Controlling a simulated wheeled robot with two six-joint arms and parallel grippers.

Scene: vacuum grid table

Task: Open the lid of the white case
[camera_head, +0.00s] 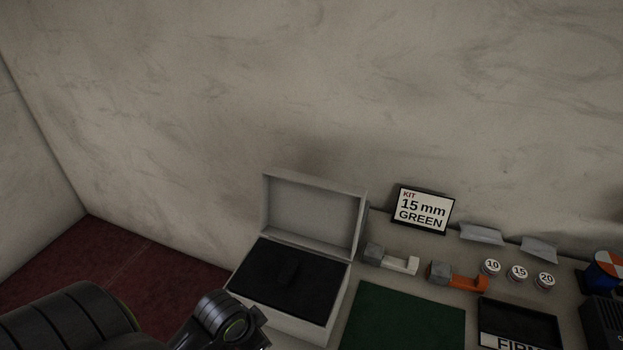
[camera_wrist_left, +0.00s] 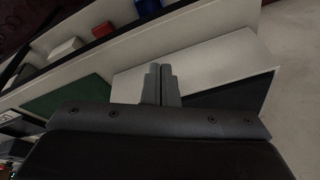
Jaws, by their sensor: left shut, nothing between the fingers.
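The white case (camera_head: 337,318) stands left of the green mat in the head view. Its lid (camera_head: 312,214) is raised and leans back, and the black interior (camera_head: 289,283) with a small dark raised piece is visible. In the left wrist view a pale panel of the case (camera_wrist_left: 205,62) and its dark inside (camera_wrist_left: 238,93) show beyond the fingers. My left gripper (camera_wrist_left: 160,72) is shut with nothing between its fingers. In the head view my left arm is beside the case's front left corner, and the fingertips are not clear there. My right gripper is not in view.
The green mat (camera_head: 405,322) lies right of the case. A grey-white block (camera_head: 391,260), an orange block (camera_head: 458,277), several numbered discs (camera_head: 518,272) and a black tray (camera_head: 520,318) are further right. A sign (camera_head: 423,208) reading "KIT 15 mm GREEN" stands behind, near the wall.

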